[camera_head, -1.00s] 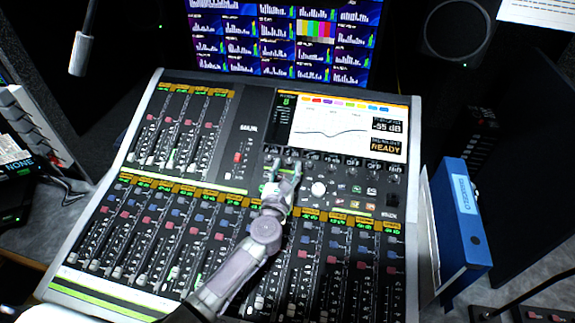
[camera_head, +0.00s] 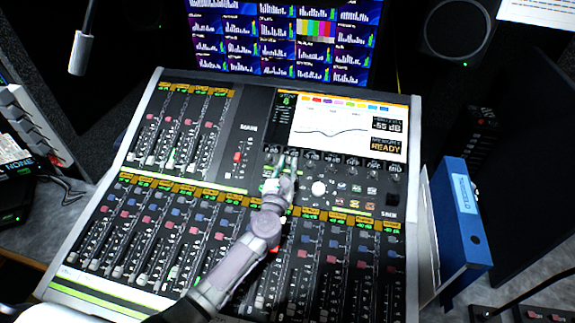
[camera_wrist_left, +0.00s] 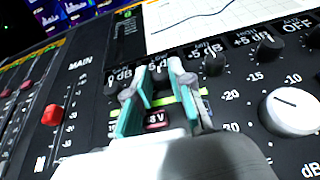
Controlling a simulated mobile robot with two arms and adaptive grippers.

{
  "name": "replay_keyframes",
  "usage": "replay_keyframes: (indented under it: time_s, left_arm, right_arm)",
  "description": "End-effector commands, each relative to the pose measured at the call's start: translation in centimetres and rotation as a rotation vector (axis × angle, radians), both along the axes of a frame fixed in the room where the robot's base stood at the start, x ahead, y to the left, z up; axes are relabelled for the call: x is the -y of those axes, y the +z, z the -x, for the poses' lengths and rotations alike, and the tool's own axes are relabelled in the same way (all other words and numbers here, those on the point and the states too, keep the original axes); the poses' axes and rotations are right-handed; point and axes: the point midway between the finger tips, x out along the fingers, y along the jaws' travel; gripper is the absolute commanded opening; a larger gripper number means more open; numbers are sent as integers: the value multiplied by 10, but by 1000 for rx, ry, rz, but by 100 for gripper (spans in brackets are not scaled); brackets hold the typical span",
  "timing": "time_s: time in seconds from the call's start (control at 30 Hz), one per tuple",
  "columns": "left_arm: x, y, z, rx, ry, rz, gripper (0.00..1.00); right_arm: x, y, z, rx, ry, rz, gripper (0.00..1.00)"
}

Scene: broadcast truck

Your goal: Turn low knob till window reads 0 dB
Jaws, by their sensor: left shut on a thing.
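My left gripper (camera_head: 285,160) reaches over the console to the row of small black knobs under the screen. It also shows in the left wrist view (camera_wrist_left: 162,85), its teal-padded fingers shut on a dark knob (camera_wrist_left: 158,74). The fingers mostly hide this knob, and its name is not readable. The console screen (camera_head: 330,132) shows a curve, "-55 dB" and "READY". My right gripper is not in view.
A large white knob (camera_wrist_left: 292,110) stands close right of the fingers; it also shows in the head view (camera_head: 318,188). Faders fill the console (camera_head: 150,225). A blue binder (camera_head: 465,215) stands at the right, and a monitor (camera_head: 280,40) is behind.

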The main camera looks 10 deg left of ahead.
Motion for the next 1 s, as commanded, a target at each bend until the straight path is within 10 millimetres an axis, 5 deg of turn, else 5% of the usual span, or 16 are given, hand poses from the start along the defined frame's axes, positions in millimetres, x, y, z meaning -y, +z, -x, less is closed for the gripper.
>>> replay_keyframes:
  time_s: [1.0]
  left_arm:
    - [-9,0,-2,-2,-459,-195,0]
  right_arm:
    - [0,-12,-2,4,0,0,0]
